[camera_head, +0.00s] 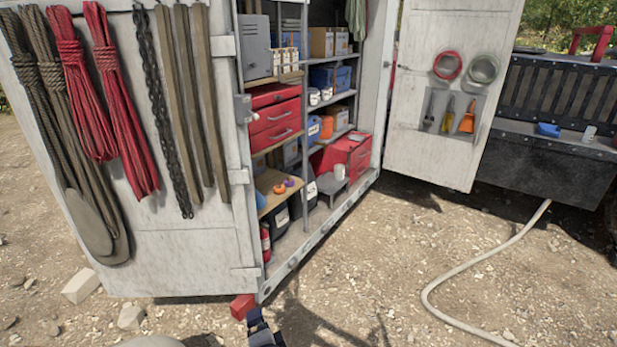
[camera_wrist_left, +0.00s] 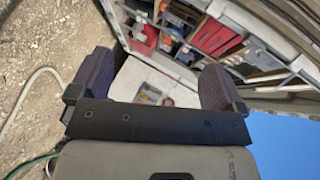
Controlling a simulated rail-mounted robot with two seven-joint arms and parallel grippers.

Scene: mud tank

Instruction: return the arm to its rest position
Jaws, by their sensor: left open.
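My left gripper (camera_wrist_left: 155,82) shows in the left wrist view with its two dark ribbed fingers wide apart. Nothing is held between them. Past the fingers, that view shows the pale open cabinet, its shelves and its red drawers, tilted. In the head view, a dark piece (camera_head: 263,330), which seems to be part of my left arm or gripper, pokes up at the bottom edge, just in front of the cabinet's sill. The rest of that arm is mostly cut off by the frame. My right gripper is in neither view.
The cabinet's left door (camera_head: 165,245), hung with ropes, chain and straps, stands open. The right door (camera_head: 430,150) is open too. A red block (camera_head: 242,306) lies by the sill. A pale hose (camera_head: 455,272) crosses the gravel at right. Open gravel lies in front.

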